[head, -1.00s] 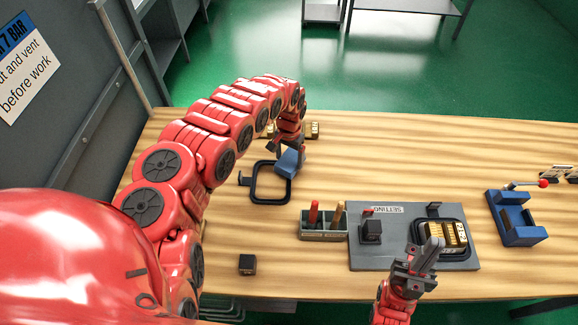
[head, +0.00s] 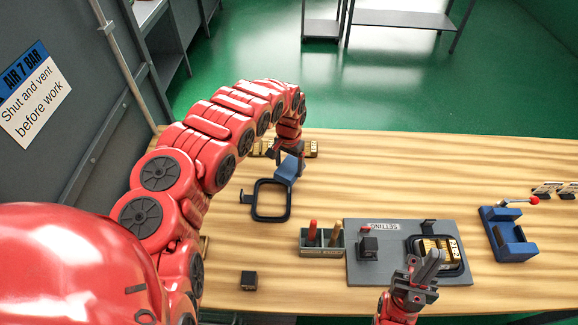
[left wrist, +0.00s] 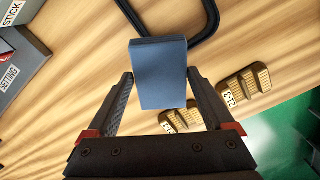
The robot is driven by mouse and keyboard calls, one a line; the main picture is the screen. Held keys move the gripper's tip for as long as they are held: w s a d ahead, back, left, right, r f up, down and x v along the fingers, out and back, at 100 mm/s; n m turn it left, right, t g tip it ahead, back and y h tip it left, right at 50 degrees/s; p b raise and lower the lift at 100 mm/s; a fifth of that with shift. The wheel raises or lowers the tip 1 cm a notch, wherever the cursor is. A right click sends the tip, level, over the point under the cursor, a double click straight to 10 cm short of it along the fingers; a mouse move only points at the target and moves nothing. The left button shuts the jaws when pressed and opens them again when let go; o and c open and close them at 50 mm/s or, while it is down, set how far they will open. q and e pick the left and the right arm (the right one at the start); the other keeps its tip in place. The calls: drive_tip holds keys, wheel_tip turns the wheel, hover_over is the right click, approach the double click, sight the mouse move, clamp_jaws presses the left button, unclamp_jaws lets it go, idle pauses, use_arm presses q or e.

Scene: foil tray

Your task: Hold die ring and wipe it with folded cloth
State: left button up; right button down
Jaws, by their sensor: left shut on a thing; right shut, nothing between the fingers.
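A black rectangular die ring (head: 257,209) with a side tab lies flat on the bench; part of it also shows in the left wrist view (left wrist: 212,20). My left gripper (head: 289,158) is shut on the blue folded cloth (head: 287,170), which fills the space between its fingers in the left wrist view (left wrist: 158,75). The cloth is at the ring's far right corner; I cannot tell whether they touch. My right gripper (head: 428,264) is shut and empty, above the near side of a second black ring (head: 464,264) around brass blocks (head: 437,248) on the grey plate.
A grey plate (head: 365,272) labelled SETTING carries a dark block. A small rack (head: 322,251) with red and tan sticks stands left of it. A blue fixture (head: 508,238) is at right, a dark cube (head: 249,280) in front. Brass blocks (left wrist: 246,84) lie behind my left gripper.

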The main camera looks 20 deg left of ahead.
use_arm(q)
drive_tip(key=shift+r+p, duration=1.05)
drive_tip(key=shift+r, duration=0.45)
